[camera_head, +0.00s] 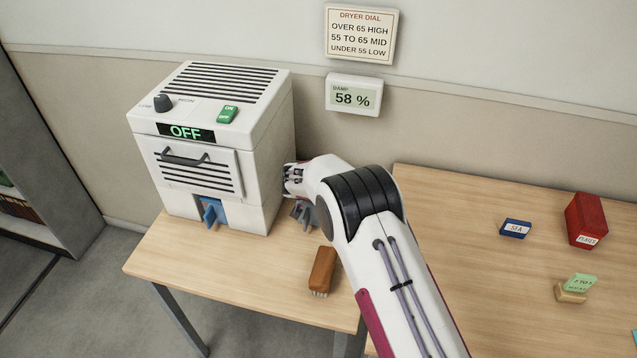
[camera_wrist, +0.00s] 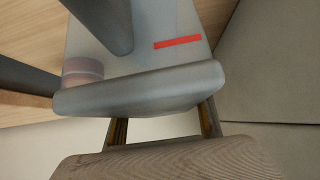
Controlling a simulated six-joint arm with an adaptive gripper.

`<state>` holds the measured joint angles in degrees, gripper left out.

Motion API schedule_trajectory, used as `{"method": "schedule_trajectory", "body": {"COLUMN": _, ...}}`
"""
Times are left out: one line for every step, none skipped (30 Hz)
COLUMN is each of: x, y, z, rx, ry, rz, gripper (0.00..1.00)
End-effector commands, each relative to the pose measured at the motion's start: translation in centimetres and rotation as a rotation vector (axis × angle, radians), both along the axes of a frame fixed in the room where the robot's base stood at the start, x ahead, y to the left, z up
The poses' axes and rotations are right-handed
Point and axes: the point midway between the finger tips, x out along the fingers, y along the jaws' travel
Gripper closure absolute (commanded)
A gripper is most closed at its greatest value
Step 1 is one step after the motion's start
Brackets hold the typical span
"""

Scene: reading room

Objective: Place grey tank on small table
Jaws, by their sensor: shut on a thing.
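My gripper (camera_head: 304,213) is right of the white dryer, near the back of the left wooden table, largely hidden behind my arm. In the wrist view, a dark finger (camera_wrist: 107,22) lies against a translucent grey body with a red strip, which I take as the grey tank (camera_wrist: 150,62). My gripper is shut on it. A rounded grey bar runs along the tank's near edge. In the head view I cannot make the tank out. The left table (camera_head: 255,275), seemingly the small table, carries the dryer (camera_head: 262,165); its display reads OFF.
A brown brush (camera_head: 322,268) lies on the left table near my arm. A blue piece (camera_head: 211,212) shows in the dryer's lower opening. The right table (camera_head: 450,215) holds a blue box (camera_head: 515,228), red box (camera_head: 586,220) and a pale block (camera_head: 570,296).

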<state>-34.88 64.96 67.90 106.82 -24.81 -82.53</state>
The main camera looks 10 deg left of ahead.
Motion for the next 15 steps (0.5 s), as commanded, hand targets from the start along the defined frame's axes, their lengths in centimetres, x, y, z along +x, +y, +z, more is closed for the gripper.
{"method": "schedule_trajectory", "body": {"x": 0.02, "y": 0.01, "z": 0.06, "rx": 0.000, "ry": -0.001, "rz": 0.000, "gripper": 0.78}}
{"method": "schedule_trajectory", "body": {"x": 0.02, "y": 0.01, "z": 0.05, "rx": 0.000, "ry": -0.001, "rz": 0.000, "gripper": 0.78}}
{"method": "schedule_trajectory", "body": {"x": 0.02, "y": 0.01, "z": -0.01, "rx": 0.000, "ry": -0.001, "rz": 0.000, "gripper": 0.78}}
{"method": "schedule_trajectory", "body": {"x": 0.02, "y": 0.00, "z": -0.06, "rx": 0.000, "ry": -0.001, "rz": 0.000, "gripper": 0.78}}
{"method": "schedule_trajectory", "body": {"x": 0.02, "y": 0.00, "z": -0.12, "rx": 0.000, "ry": -0.001, "rz": 0.000, "gripper": 0.78}}
{"method": "schedule_trajectory", "body": {"x": 0.02, "y": 0.01, "z": -0.19, "rx": -0.001, "ry": -0.001, "rz": 0.001, "gripper": 0.78}}
{"method": "schedule_trajectory", "body": {"x": 0.03, "y": 0.01, "z": -0.24, "rx": -0.001, "ry": -0.001, "rz": 0.001, "gripper": 0.78}}
{"method": "schedule_trajectory", "body": {"x": 0.02, "y": 0.00, "z": -0.26, "rx": -0.001, "ry": -0.001, "rz": 0.001, "gripper": 0.48}}
{"method": "schedule_trajectory", "body": {"x": 0.02, "y": 0.00, "z": -0.25, "rx": -0.001, "ry": -0.001, "rz": 0.001, "gripper": 0.38}}
{"method": "schedule_trajectory", "body": {"x": 0.02, "y": 0.00, "z": -0.25, "rx": -0.001, "ry": -0.001, "rz": 0.001, "gripper": 0.37}}
{"method": "schedule_trajectory", "body": {"x": 0.01, "y": 0.00, "z": -0.25, "rx": -0.001, "ry": 0.000, "rz": 0.001, "gripper": 0.37}}
{"method": "schedule_trajectory", "body": {"x": 0.01, "y": 0.00, "z": -0.25, "rx": -0.001, "ry": 0.000, "rz": 0.001, "gripper": 0.37}}
{"method": "schedule_trajectory", "body": {"x": 0.01, "y": 0.00, "z": -0.25, "rx": -0.001, "ry": 0.000, "rz": 0.001, "gripper": 0.37}}
{"method": "schedule_trajectory", "body": {"x": 0.01, "y": 0.00, "z": -0.25, "rx": -0.001, "ry": 0.000, "rz": 0.001, "gripper": 0.37}}
{"method": "schedule_trajectory", "body": {"x": 0.01, "y": 0.00, "z": -0.25, "rx": 0.000, "ry": 0.000, "rz": 0.000, "gripper": 0.37}}
